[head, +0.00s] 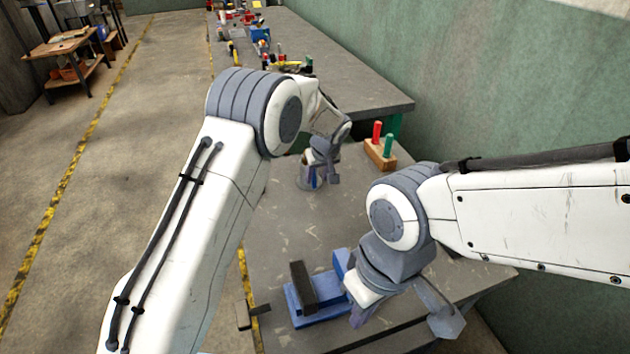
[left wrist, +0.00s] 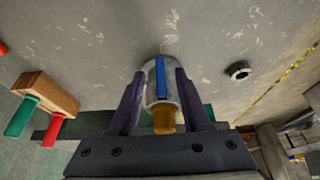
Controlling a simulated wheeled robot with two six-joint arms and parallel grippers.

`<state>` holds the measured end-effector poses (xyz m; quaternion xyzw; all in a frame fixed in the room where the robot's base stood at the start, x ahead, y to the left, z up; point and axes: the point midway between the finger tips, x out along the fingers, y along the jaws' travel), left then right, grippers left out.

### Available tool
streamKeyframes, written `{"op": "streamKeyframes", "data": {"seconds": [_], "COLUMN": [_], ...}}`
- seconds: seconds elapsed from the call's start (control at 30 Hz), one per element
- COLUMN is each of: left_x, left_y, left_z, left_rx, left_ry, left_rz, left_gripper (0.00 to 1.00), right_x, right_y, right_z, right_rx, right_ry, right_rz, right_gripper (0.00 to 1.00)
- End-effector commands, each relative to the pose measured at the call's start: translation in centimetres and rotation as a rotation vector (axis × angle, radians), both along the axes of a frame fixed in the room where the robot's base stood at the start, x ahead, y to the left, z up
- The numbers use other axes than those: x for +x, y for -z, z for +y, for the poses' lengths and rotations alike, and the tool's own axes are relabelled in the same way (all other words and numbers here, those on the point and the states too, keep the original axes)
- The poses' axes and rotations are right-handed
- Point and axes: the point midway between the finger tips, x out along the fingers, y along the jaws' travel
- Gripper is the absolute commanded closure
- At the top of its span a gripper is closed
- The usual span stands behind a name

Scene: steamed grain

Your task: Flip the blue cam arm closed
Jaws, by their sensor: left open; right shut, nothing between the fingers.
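A light metal cylinder with a blue bar (left wrist: 161,75) along its side and an amber end (left wrist: 163,119) shows in the left wrist view. I take the blue bar to be the cam arm. My left gripper (left wrist: 161,72) is open, with one finger on each side of the cylinder; I cannot tell whether they touch it. In the head view the cylinder (head: 301,180) stands on the table, partly hidden by my left gripper (head: 315,179). My right gripper (head: 358,318) is shut and empty, beside a blue vise-like fixture (head: 318,318) with a dark block.
A wooden block (head: 381,158) with a red and a green peg stands at the table's right edge. It also shows in the left wrist view (left wrist: 48,92). A small dark ring (left wrist: 238,72) lies on the table. The middle of the grey table (head: 290,235) is clear.

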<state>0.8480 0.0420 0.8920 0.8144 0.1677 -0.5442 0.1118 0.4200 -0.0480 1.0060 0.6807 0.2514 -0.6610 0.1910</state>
Motion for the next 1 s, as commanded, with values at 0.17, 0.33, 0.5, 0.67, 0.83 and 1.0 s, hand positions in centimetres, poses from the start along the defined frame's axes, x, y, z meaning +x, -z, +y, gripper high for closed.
{"op": "streamKeyframes", "data": {"seconds": [0.17, 0.33, 0.5, 0.67, 0.83, 1.0], "left_x": [1.0, 1.5, 1.5, 1.5, 1.5, 1.5], "left_y": [2.6, 3.7, 4.0, 3.9, 3.9, 4.2], "left_z": [0.5, 0.6, 0.6, 0.6, 0.6, 0.6], "left_rx": [0.0, 0.0, 0.0, 0.0, 0.0, 0.002], "left_ry": [0.0, 0.001, 0.001, 0.001, 0.001, 0.001], "left_rz": [0.001, 0.0, -0.001, 0.0, 0.0, -0.006], "left_gripper": [0.53, 0.53, 0.53, 0.64, 1.0, 1.0], "right_x": [0.0, 0.0, 0.0, 0.0, 0.0, 0.0], "right_y": [-0.5, -0.7, -0.6, -0.6, -0.6, 0.0], "right_z": [0.0, 0.0, 0.0, 0.0, 0.0, 0.0], "right_rx": [0.0, 0.0, 0.0, 0.0, 0.0, 0.0], "right_ry": [0.0, 0.0, 0.0, 0.0, 0.0, 0.0], "right_rz": [0.0, 0.0, 0.0, 0.0, 0.0, 0.0], "right_gripper": [1.0, 1.0, 1.0, 1.0, 1.0, 1.0]}}
